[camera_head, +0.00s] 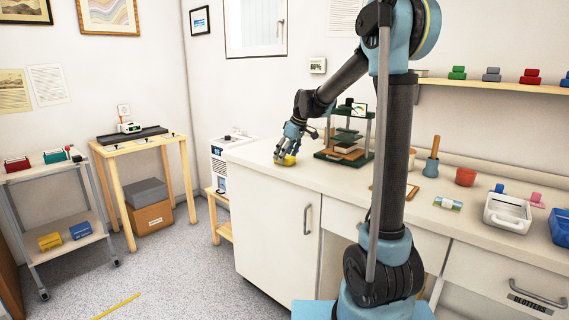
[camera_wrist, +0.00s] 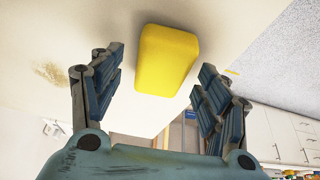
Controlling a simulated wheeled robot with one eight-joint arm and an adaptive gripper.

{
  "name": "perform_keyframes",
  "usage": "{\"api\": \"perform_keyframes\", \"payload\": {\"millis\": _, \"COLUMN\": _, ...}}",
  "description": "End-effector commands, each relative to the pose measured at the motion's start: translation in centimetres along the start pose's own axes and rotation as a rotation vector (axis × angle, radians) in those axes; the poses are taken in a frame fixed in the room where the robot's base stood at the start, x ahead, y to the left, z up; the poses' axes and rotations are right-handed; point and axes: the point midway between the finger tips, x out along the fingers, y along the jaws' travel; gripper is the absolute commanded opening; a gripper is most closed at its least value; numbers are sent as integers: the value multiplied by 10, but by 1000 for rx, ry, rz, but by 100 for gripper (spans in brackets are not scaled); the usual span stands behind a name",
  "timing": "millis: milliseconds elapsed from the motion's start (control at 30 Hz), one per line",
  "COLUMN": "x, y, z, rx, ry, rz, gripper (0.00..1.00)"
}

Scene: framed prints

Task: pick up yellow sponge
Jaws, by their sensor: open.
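The yellow sponge (camera_head: 288,160) lies on the white counter near its left end in the head view. In the wrist view the yellow sponge (camera_wrist: 167,61) is a rounded block on the pale surface. My gripper (camera_head: 283,156) is at the sponge in the head view. In the wrist view my gripper (camera_wrist: 160,92) is open, with one blue-padded finger on each side of the sponge. Gaps show between the sponge and both fingers, and nothing is held. Part of the sponge's far side is hidden by my gripper in the head view.
A green press-like stand (camera_head: 347,135) stands on the counter just right of my gripper. The counter's left edge (camera_head: 228,152) is close to the sponge.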

Motion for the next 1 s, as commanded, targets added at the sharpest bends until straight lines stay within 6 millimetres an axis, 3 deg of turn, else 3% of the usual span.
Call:
{"api": "perform_keyframes", "payload": {"millis": 233, "x": 1, "y": -1, "z": 0, "rx": -1, "ry": 0, "rz": 0, "gripper": 67}}
{"api": "perform_keyframes", "payload": {"millis": 400, "x": 1, "y": -1, "z": -1, "rx": -2, "ry": 0, "rz": -1, "gripper": 33}}
{"api": "perform_keyframes", "payload": {"millis": 767, "x": 0, "y": -1, "z": -1, "rx": -2, "ry": 0, "rz": -1, "gripper": 30}}
{"api": "perform_keyframes", "payload": {"millis": 1000, "x": -22, "y": -1, "z": -10, "rx": -2, "ry": 0, "rz": -1, "gripper": 30}}
